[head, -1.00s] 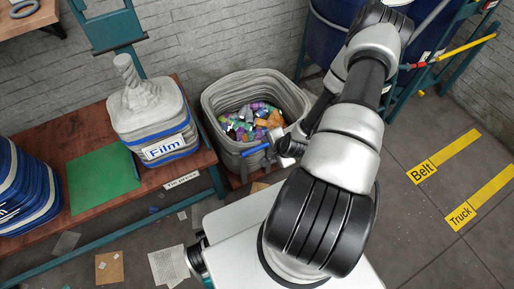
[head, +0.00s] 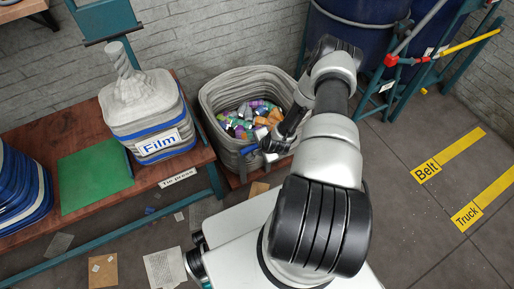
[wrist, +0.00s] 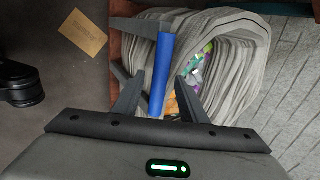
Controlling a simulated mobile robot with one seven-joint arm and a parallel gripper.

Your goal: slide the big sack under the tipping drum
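My gripper (head: 268,152) is at that near side, low by the rim. In the wrist view my gripper (wrist: 152,82) is open, with the blue handle between its spread fingers; whether they touch it I cannot tell. A dark blue drum (head: 345,38), likely the tipping drum, hangs in a teal frame behind, partly hidden by my arm.
A red-brown bench (head: 90,135) on the left holds a tied sack marked Film (head: 140,105), a green mat (head: 92,180) and a stack of blue sacks. Paper scraps litter the floor. Yellow Belt (head: 447,155) and Truck floor markings lie on clear floor at right.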

